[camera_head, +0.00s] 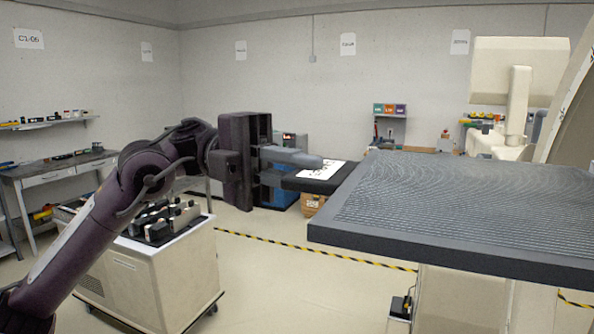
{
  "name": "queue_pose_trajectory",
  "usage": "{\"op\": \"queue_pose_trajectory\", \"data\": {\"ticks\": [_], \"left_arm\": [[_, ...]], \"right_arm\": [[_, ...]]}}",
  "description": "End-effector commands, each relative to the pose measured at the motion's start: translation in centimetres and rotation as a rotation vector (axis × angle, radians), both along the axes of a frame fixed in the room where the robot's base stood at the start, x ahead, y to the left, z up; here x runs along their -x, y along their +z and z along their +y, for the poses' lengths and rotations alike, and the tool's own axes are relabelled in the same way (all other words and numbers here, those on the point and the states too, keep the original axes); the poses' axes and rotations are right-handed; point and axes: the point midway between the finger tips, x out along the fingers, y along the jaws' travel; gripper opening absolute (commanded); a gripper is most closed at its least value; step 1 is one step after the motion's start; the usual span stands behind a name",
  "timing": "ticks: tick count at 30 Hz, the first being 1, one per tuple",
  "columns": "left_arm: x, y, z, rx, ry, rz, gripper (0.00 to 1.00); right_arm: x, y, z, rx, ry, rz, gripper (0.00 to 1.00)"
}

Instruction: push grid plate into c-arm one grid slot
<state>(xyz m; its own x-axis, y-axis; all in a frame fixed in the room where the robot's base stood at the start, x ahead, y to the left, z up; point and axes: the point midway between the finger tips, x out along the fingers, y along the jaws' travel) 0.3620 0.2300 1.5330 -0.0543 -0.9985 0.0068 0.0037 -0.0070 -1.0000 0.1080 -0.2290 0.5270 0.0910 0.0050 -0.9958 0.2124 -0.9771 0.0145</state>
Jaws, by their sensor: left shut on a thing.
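The grid plate (470,205) is a wide dark grey slab with fine curved ridges, and it fills the right of the view. A black tab (345,178) with a white marked label juts from its left side. My left gripper (297,170) comes in from the left and is shut on this tab, one finger above and one below. The cream c-arm (516,100) stands behind at the far right, with a box-shaped head and a curved part cut off by the frame edge. Its grid slot cannot be made out. My right gripper is not in view.
A pale cart (135,275) with black fittings on top stands at the lower left. A workbench (75,167) is by the left wall. A blue cabinet (284,197) stands behind my left gripper. Black and yellow tape (310,249) crosses the open floor.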

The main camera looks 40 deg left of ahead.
Motion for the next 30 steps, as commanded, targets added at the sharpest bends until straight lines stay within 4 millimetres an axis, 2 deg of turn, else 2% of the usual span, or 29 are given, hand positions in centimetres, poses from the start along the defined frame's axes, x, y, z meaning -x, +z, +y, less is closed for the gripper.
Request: {"op": "queue_pose_trajectory", "data": {"ticks": [30], "left_arm": [[-0.5,0.2,-1.9,0.001,0.001,-0.002,0.0]], "right_arm": [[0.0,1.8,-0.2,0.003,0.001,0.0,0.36]]}}
